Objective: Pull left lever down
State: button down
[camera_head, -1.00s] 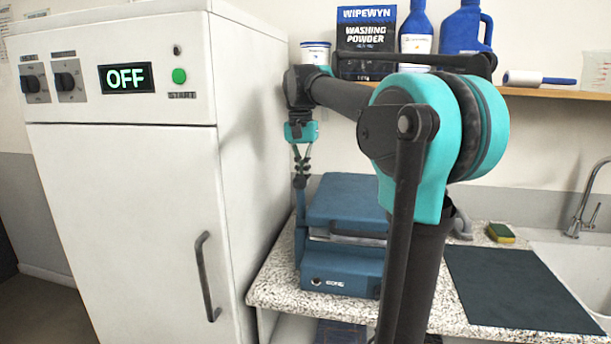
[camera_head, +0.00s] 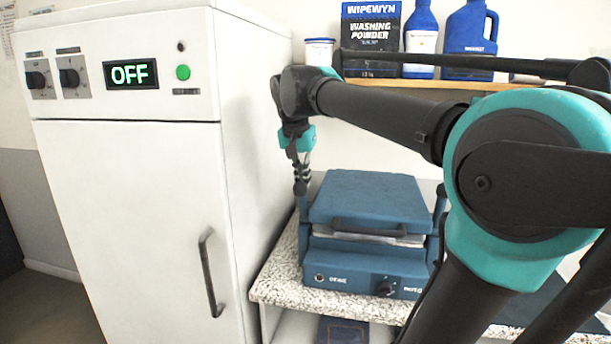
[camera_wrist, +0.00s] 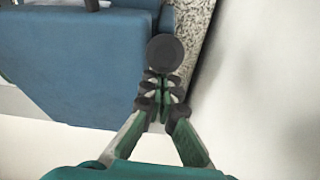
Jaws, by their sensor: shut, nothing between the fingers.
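The blue press machine (camera_head: 365,265) stands on the counter with its lid down. Its left lever (camera_head: 304,228) stands upright at the machine's left side. The lever's round dark knob (camera_wrist: 165,53) shows in the wrist view. My gripper (camera_head: 301,190) is shut and empty at the lever's top; it also shows in the wrist view (camera_wrist: 162,88). Its fingertips are right by the knob, and I cannot tell whether they touch it. The fingers hide part of the lever's top in the head view. A right lever (camera_head: 440,208) stands at the machine's other side, partly behind my arm.
A tall white cabinet (camera_head: 130,220) with an OFF display (camera_head: 130,74) stands close on the left of the lever. A shelf (camera_head: 450,84) with washing powder (camera_head: 370,38) and blue bottles hangs behind. The speckled counter edge (camera_head: 280,288) runs in front.

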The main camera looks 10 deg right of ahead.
jog(key=s+a+f+t+h, duration=0.3)
jog(key=s+f+t, duration=0.5)
jog(key=shift+s+a+t+h, duration=0.25)
jog(key=shift+s+t+h, duration=0.05)
dwell(0.3)
jog(key=shift+f, duration=0.2)
dwell(0.3)
